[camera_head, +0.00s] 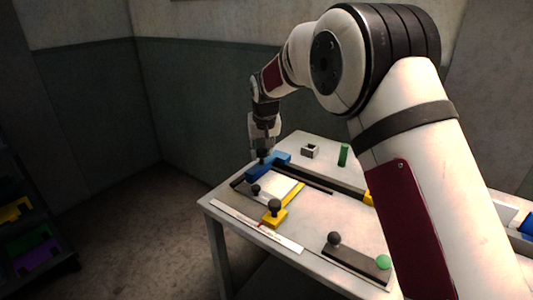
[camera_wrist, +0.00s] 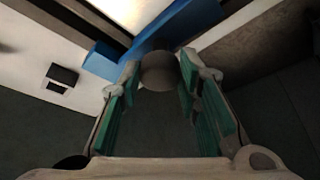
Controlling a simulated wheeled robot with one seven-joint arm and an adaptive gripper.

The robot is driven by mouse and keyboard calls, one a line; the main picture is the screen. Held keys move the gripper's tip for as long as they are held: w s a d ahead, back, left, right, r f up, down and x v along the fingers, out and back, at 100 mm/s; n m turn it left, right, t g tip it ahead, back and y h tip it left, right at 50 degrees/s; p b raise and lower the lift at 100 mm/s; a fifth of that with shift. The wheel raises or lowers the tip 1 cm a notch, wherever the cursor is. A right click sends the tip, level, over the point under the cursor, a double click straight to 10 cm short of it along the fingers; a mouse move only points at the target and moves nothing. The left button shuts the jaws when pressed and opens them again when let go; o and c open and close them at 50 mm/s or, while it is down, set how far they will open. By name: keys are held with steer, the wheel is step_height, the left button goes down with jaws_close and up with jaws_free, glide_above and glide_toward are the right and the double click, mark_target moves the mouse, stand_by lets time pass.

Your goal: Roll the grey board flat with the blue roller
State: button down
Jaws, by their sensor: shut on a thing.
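The blue roller (camera_head: 259,170) lies across the far left end of a pale board (camera_head: 271,187) on the table. I take this pale, framed sheet to be the grey board; its surface looks light in both views. My gripper (camera_head: 262,157) is above the roller, pointing down. In the wrist view, my gripper (camera_wrist: 160,75) is shut on the grey knob of the roller, with the blue bar (camera_wrist: 205,18) just beyond the fingertips. The board (camera_wrist: 125,10) shows at the top edge. Whether the roller touches the board cannot be told.
A yellow slider (camera_head: 275,217) with a dark knob borders the board. A white strip (camera_head: 255,227) lies along the table's front edge. A dark plate (camera_head: 357,262) with a knob and green disc is at front right. A green cylinder (camera_head: 343,155) and small grey box (camera_head: 310,151) stand behind.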

steer(key=shift+a, duration=0.1)
steer(key=c, duration=1.2)
jaws_free()
steer(key=v, duration=1.2)
steer(key=shift+w, duration=0.1)
